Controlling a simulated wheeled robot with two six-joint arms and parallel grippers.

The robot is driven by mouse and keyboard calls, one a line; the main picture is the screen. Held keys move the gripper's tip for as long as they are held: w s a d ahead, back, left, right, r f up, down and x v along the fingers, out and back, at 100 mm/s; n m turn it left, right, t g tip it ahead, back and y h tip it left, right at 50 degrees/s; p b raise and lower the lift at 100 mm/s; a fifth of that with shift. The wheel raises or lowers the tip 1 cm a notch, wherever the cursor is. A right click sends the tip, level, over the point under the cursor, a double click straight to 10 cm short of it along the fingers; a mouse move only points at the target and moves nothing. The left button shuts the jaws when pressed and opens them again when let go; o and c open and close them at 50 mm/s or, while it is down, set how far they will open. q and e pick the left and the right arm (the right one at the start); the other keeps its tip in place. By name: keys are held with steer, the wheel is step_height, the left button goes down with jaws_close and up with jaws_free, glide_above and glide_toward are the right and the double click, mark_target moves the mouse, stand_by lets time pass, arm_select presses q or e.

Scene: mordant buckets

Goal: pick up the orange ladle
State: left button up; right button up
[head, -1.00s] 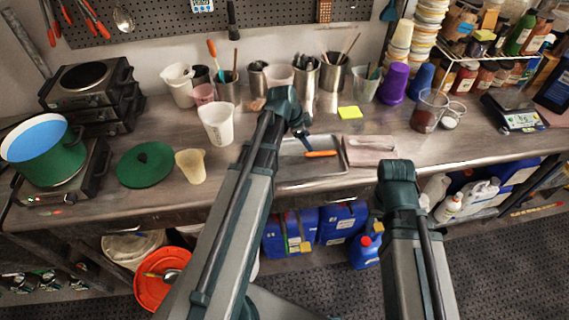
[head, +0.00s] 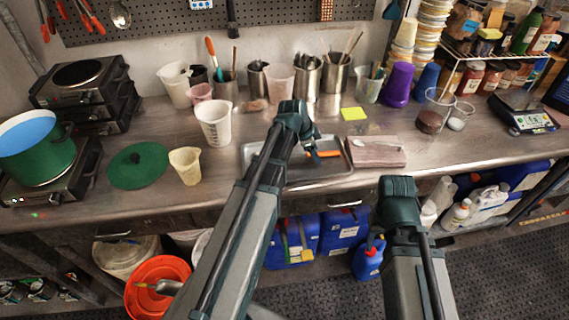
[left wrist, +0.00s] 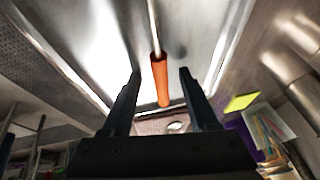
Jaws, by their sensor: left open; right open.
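The orange ladle (head: 328,154) lies in a shallow metal tray (head: 345,175) on the bench. Its orange handle (left wrist: 160,82) and thin metal shaft show in the left wrist view; its bowl is not clearly visible. My left gripper (head: 311,152) is low over the tray at the handle and partly covers it in the head view. In the left wrist view its open fingers (left wrist: 160,74) stand on either side of the handle, with a gap on both sides. My right gripper (head: 378,236) hangs in front of the bench edge, mostly hidden by my arm, empty as far as I see.
A pinkish block (head: 377,152) sits right of the tray. A white measuring cup (head: 213,124), a yellowish cup (head: 185,166) and a green lid (head: 138,166) stand to the left. Metal canisters (head: 307,78) line the back. A yellow note (head: 353,114) lies behind the tray.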

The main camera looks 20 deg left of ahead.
arm_select(q)
steer(key=shift+w, duration=0.1)
jaws_close()
stand_by(0.4)
